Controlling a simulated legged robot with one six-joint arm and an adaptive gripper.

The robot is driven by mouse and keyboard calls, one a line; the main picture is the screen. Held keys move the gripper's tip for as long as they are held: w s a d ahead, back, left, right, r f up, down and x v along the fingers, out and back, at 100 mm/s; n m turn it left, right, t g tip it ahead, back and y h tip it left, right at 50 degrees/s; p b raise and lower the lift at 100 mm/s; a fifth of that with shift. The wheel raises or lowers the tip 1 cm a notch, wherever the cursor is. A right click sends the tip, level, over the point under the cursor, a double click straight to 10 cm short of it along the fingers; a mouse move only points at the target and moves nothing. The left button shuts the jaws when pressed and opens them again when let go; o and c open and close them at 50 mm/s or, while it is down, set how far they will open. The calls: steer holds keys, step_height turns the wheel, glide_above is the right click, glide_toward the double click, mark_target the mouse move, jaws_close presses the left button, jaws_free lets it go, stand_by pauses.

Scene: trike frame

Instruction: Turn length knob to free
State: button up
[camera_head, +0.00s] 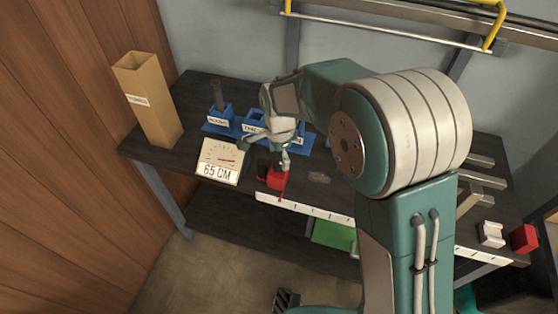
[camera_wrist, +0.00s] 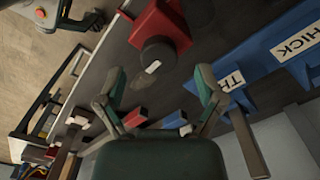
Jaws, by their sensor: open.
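The length knob (camera_wrist: 158,54) is a dark round knob with a white mark on the red block (camera_wrist: 160,22). In the head view the red block (camera_head: 277,179) sits at the bench's front edge above a white ruler strip, with the dark knob (camera_head: 263,167) on its left. My gripper (camera_wrist: 161,82) is open and empty. Its two fingers are spread on either side of the knob's line in the wrist view, and appear apart from it. In the head view my gripper (camera_head: 266,153) hangs just above and behind the block. Whether a finger touches the knob cannot be told.
A gauge sign (camera_head: 219,162) reading 65 CM stands left of the block. Blue labelled holders (camera_head: 218,118) stand behind my gripper. A tall cardboard box (camera_head: 150,100) is at the bench's left end. A white and a red block (camera_head: 524,239) are at the right end.

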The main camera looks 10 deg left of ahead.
steer(key=shift+f, duration=1.2)
steer(key=c, duration=1.1)
steer(key=shift+c, duration=0.2)
